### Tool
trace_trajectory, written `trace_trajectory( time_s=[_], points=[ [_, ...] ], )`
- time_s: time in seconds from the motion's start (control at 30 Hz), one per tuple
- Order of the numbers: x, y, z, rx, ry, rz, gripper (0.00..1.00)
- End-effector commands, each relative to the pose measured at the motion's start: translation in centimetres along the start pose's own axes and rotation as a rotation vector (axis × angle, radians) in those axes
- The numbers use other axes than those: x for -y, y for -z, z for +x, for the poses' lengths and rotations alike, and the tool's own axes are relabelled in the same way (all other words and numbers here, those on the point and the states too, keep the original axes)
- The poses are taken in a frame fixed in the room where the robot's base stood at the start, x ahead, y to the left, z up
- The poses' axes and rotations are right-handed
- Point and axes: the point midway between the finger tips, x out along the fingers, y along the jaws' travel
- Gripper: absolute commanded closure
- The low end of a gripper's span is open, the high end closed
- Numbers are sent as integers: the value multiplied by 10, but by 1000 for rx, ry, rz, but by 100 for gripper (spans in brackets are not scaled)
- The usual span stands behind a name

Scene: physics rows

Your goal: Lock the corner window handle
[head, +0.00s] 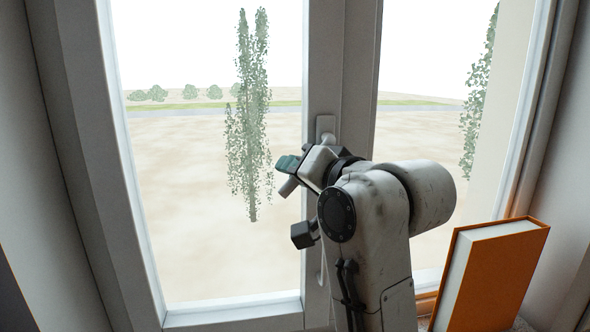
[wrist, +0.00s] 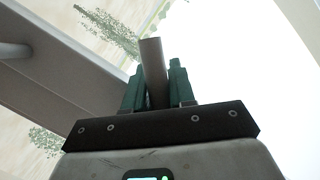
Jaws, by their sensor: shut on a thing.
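The window handle's light grey plate (head: 325,126) sits on the middle upright of the window in the head view. My gripper (head: 289,163) is in front of this upright, on its left side, with its green fingertips showing. A grey lever end (head: 288,187) pokes out below the fingertips, pointing down and left. In the wrist view the green fingers of my gripper (wrist: 155,88) are shut on the grey handle lever (wrist: 152,60), which stands out beyond them. My wrist and arm hide where the lever meets its plate.
An orange book (head: 500,270) stands upright at the lower right, close to my arm. The middle upright (head: 340,70) parts two panes. The left frame post (head: 75,130) and side walls bound the space. The area before the left pane is clear.

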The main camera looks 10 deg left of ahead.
Motion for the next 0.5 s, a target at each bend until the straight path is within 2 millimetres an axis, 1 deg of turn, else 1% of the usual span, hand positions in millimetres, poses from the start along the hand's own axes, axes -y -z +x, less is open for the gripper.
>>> trace_trajectory(
  time_s=[0.07, 0.1, 0.3, 0.5],
  points=[
    [-1, 0, 0, 0, -2, 2, 100],
    [-1, 0, 0, 0, -2, 2, 74],
    [-1, 0, 0, 0, -1, 2, 55],
    [0, 0, 0, 0, -1, 2, 55]
  ],
)
